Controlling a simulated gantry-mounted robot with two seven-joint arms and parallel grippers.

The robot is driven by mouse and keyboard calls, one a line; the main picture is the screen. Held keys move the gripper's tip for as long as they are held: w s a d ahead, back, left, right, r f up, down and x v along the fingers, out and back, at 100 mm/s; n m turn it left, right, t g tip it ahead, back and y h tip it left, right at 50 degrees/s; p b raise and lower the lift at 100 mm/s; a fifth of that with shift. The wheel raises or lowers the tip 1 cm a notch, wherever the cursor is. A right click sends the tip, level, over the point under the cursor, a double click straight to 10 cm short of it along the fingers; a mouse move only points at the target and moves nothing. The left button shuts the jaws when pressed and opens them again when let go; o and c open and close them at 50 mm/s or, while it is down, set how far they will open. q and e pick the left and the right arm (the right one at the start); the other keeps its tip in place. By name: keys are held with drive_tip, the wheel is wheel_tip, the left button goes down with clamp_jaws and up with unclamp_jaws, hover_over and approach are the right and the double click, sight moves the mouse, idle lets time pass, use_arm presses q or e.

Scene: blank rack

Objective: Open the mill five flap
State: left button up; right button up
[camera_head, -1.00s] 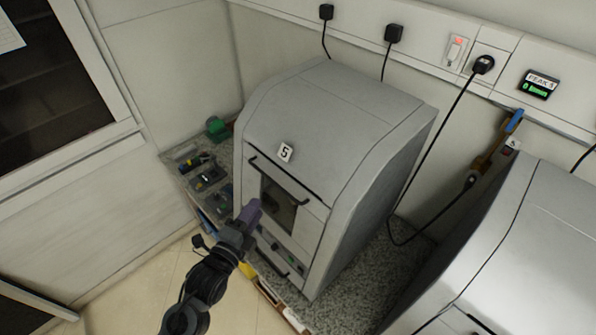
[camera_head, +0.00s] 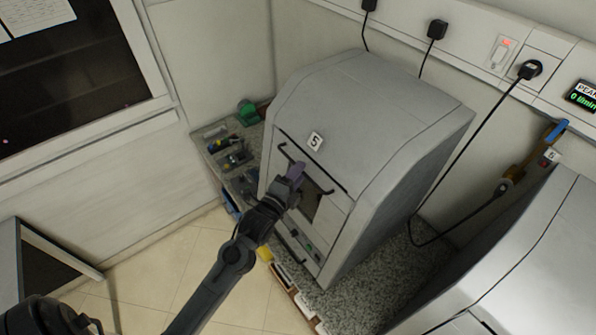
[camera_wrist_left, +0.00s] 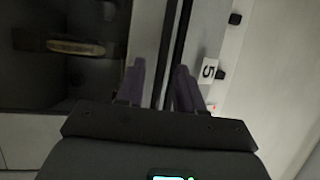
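Mill five is the grey box with a sloped hood and a "5" label (camera_head: 315,141). Its front flap (camera_head: 338,206) has a dark window and looks closed. A long black handle bar (camera_head: 333,186) runs across the flap's top, partly hidden by my gripper. My left gripper (camera_head: 295,172), with purple fingers, is at this handle, left of its middle. In the left wrist view the fingers (camera_wrist_left: 160,85) are apart, and the dark handle bar (camera_wrist_left: 167,40) runs up the picture between or just beyond them. I cannot tell whether they touch it. My right gripper is not in view.
A second grey machine (camera_head: 510,255) stands at the right. Trays of small parts (camera_head: 228,150) lie left of the mill. A black cable (camera_head: 470,122) hangs between the machines. The speckled counter (camera_head: 365,285) is bare right of the mill. Tiled floor is open in front.

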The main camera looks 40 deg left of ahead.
use_arm(q)
drive_tip(key=shift+w, duration=0.25)
drive_tip(key=shift+c, duration=0.5)
clamp_jaws()
idle(0.9)
